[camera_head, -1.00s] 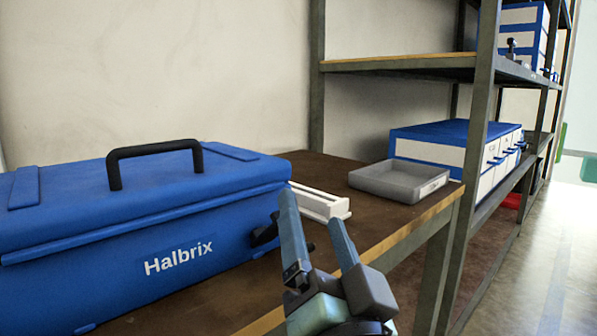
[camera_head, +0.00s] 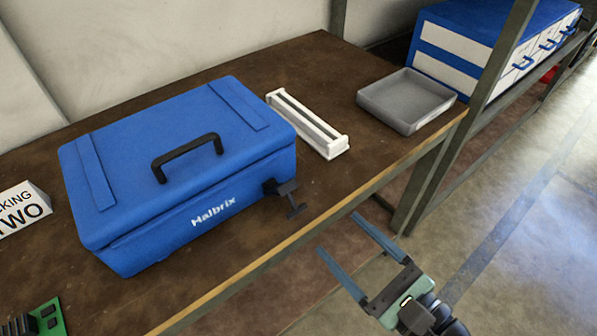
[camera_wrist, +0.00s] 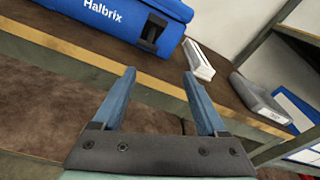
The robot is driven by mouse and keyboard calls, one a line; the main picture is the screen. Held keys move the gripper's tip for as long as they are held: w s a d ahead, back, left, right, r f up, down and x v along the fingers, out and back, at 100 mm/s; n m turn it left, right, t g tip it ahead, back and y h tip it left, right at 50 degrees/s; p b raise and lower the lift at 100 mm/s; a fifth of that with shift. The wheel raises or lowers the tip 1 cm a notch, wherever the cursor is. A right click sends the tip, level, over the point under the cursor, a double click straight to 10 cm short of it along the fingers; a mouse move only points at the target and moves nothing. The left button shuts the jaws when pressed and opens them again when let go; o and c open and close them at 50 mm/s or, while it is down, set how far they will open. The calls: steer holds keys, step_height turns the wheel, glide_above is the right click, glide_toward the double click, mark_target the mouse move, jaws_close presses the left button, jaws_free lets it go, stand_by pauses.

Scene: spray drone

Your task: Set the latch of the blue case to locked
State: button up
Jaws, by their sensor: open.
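The blue case (camera_head: 180,170), marked Halbrix, sits with its lid down on the brown workbench (camera_head: 330,190). It has a black carry handle (camera_head: 186,153) on top. The black latch (camera_head: 287,195) sticks out at the case's front right corner; it also shows in the wrist view (camera_wrist: 152,32). Whether the latch is locked cannot be told. My gripper (camera_head: 338,238) is open and empty, with its two blue fingers apart. It is in front of the bench edge, to the right of and below the latch in the head view, not touching it.
A white slotted holder (camera_head: 308,125) stands right of the case, with a grey tray (camera_head: 405,100) beyond it. A white sign (camera_head: 22,208) and a green circuit board (camera_head: 40,318) lie to the left. A blue and white drawer unit (camera_head: 490,45) stands at the back right.

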mark_target(297, 208)
steer(key=s+m+y, duration=0.1)
steer(key=s+m, duration=0.3)
steer(key=shift+t, duration=0.3)
steer(key=x, duration=0.6)
steer(key=b+x, duration=0.1)
steer(key=x, duration=0.5)
steer(key=shift+w+a+r, duration=0.15)
steer(key=shift+a+r, duration=0.05)
steer(key=shift+a, duration=0.05)
steer(key=shift+c, duration=0.2)
jaws_close()
stand_by(0.3)
